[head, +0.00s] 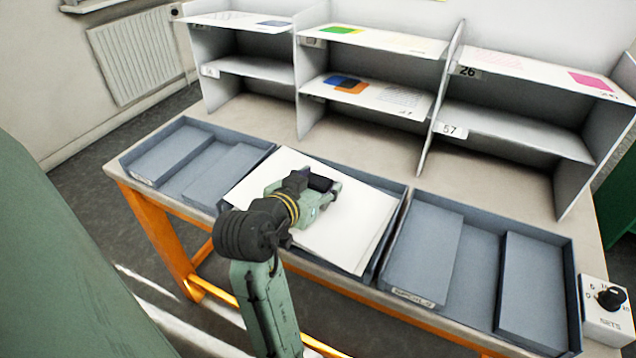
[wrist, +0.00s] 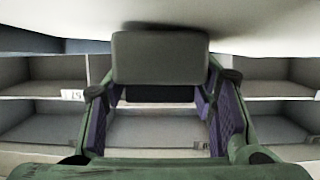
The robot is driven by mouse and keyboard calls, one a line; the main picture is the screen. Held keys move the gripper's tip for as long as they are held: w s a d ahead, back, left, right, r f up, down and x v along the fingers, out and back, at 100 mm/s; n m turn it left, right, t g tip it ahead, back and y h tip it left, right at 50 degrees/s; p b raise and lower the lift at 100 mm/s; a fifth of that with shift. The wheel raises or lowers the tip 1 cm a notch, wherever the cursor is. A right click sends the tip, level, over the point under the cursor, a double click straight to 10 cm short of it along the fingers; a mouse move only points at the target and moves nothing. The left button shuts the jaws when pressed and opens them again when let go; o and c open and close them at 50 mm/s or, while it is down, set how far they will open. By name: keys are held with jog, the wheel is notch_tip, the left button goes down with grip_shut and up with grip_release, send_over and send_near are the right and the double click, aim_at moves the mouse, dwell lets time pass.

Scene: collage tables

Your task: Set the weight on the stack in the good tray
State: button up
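The weight is a dark grey block (head: 322,183), which fills the space between the fingertips in the wrist view (wrist: 160,58). My gripper (head: 318,192) is over the white paper stack (head: 350,229); its fingers (wrist: 160,80) lie along both sides of the weight and appear shut on it. The weight is at or just above the paper, with a dark shadow beside it; exact contact is hidden. The stack lies in the middle tray (head: 397,200) and covers most of it. I cannot read a label on this tray.
An empty, divided blue-grey tray (head: 128,163) is at the left, another labelled one (head: 572,290) at the right. A shelf unit (head: 455,60) with sheets stands behind. A white box with a black knob (head: 606,310) is at the right edge. Bare table (head: 375,150) lies between trays and shelves.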

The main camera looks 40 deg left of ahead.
aim_at(314, 187)
jog(key=o, duration=0.6)
jog(key=shift+c, duration=0.2)
jog(key=shift+s, duration=0.1)
jog(key=v, duration=0.7)
jog(key=shift+s+d+r, duration=0.1)
jog(key=shift+s, duration=0.05)
